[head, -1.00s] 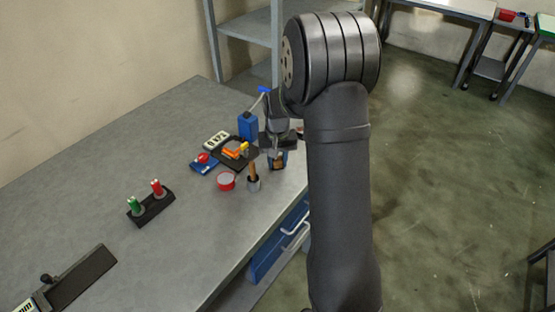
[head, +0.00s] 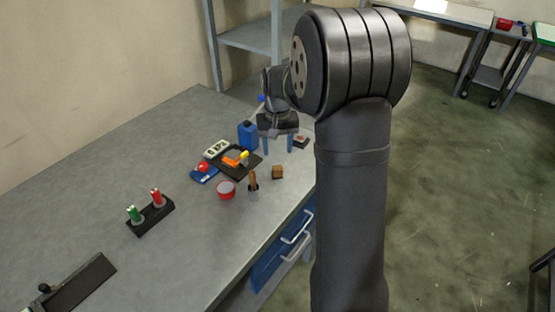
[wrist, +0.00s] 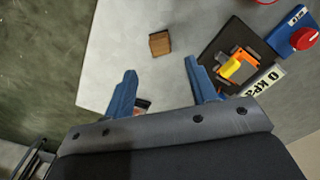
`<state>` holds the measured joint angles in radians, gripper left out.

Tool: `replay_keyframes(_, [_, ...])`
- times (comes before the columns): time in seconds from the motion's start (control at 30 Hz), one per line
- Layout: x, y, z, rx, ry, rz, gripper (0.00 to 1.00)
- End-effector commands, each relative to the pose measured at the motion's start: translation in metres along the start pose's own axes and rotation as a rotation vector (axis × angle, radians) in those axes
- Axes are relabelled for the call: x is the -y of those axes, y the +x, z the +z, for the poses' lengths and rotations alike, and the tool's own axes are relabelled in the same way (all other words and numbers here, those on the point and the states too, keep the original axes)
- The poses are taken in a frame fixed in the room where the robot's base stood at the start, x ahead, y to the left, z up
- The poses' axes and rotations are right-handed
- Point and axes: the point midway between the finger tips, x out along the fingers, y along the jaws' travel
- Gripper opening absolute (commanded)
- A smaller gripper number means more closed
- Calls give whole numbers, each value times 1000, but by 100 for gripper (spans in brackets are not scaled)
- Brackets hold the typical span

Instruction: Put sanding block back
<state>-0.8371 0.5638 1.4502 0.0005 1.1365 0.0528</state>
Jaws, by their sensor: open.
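A small brown block (head: 277,172), which looks like the sanding block, sits on the grey table near its right edge. It also shows in the wrist view (wrist: 159,43), just beyond the fingertips. My gripper (head: 278,146) is open and empty, with its two blue fingers apart. In the wrist view my gripper (wrist: 160,70) has clear space between its fingertips and the block. A small dark item with a reddish top (head: 301,142) lies behind the block near the table edge; the left finger partly hides it in the wrist view.
A dark tray (head: 232,172) holding an orange and yellow part lies left of the block. A rack with green and red pieces (head: 150,216) is further left.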

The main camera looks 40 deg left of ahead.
Motion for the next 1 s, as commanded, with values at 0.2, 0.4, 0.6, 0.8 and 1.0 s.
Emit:
replay_keyframes(0.2, [0,-24,0,-1,0,0,52])
replay_keyframes(0.4, [0,-28,0,1,0,0,52])
replay_keyframes(0.6, [0,-27,0,1,0,0,52])
replay_keyframes(0.8, [0,-11,1,4,0,0,52])
replay_keyframes(1.0, [0,27,1,5,0,0,52])
